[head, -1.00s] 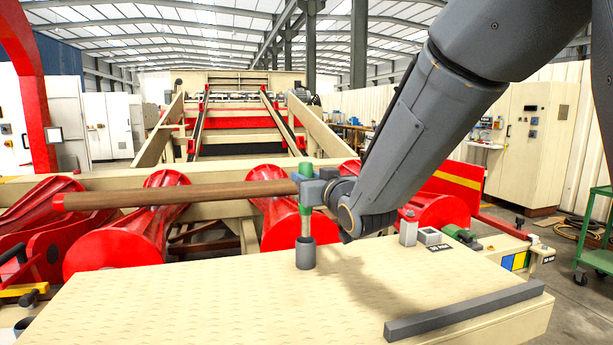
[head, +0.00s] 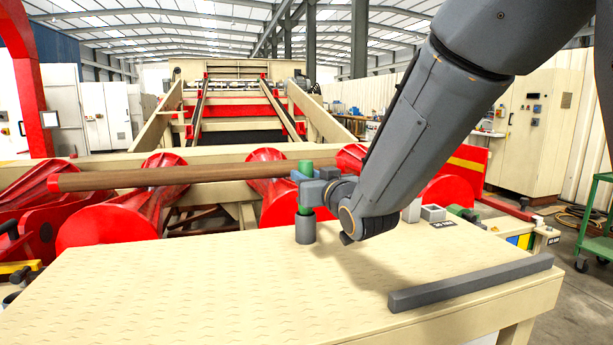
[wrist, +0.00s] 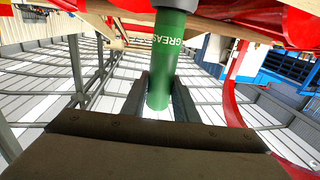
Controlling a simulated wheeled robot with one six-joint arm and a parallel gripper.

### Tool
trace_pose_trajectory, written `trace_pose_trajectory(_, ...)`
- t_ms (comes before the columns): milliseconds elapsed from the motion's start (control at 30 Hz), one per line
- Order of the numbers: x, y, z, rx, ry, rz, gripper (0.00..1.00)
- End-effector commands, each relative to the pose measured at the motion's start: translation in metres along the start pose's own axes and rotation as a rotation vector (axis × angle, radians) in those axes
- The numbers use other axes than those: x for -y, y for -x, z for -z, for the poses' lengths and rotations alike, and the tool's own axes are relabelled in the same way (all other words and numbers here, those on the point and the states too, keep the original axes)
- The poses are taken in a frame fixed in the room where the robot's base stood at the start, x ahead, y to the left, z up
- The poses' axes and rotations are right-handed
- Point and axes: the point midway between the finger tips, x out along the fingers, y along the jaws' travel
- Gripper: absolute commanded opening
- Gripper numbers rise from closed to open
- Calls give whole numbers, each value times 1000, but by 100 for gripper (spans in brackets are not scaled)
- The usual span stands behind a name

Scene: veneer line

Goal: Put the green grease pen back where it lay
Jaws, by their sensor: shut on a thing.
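The green grease pen (head: 306,164) is upright in the head view, with its green top above my gripper (head: 307,187). My gripper is shut on it from the right. In the wrist view the pen (wrist: 170,60), with part of a "GREASE" label, stands between the two dark fingers of my gripper (wrist: 160,92).
A dark grey bar (head: 470,283) lies along the table's right side. Small grey blocks (head: 432,213) stand at the back right corner. Red rollers (head: 105,222) and a long brown bar (head: 170,177) lie beyond the table. The left and middle of the top are clear.

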Motion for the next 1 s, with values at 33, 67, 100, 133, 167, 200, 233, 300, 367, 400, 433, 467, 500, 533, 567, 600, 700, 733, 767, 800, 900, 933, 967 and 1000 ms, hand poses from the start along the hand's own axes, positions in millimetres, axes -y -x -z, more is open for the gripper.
trace_pose_trajectory(33,0,0,1,-2,0,0,0)
trace_pose_trajectory(67,0,0,1,-2,0,0,0)
trace_pose_trajectory(100,0,0,1,-2,0,0,0)
trace_pose_trajectory(133,0,0,1,-2,0,0,0)
trace_pose_trajectory(167,0,0,1,-2,0,0,0)
trace_pose_trajectory(200,0,0,1,-2,0,0,0)
trace_pose_trajectory(233,0,0,1,-2,0,0,0)
trace_pose_trajectory(300,0,0,1,-2,0,0,39)
trace_pose_trajectory(367,0,0,1,-2,0,0,49)
trace_pose_trajectory(400,0,0,1,-2,0,0,49)
trace_pose_trajectory(433,0,0,1,-1,0,0,49)
trace_pose_trajectory(467,0,0,1,-1,0,0,49)
trace_pose_trajectory(500,0,0,0,-1,0,0,49)
trace_pose_trajectory(533,0,0,0,-1,0,0,49)
trace_pose_trajectory(567,0,0,0,-1,0,0,49)
trace_pose_trajectory(600,0,0,0,1,0,0,49)
trace_pose_trajectory(700,0,3,0,1,0,0,49)
trace_pose_trajectory(733,0,4,0,0,0,0,49)
trace_pose_trajectory(767,0,7,0,0,0,0,49)
trace_pose_trajectory(800,0,11,0,0,0,0,49)
trace_pose_trajectory(900,0,25,0,-1,0,-1,49)
trace_pose_trajectory(933,0,30,0,-1,0,-1,49)
trace_pose_trajectory(967,0,35,0,-2,1,-1,49)
trace_pose_trajectory(1000,-1,42,0,-2,0,-1,49)
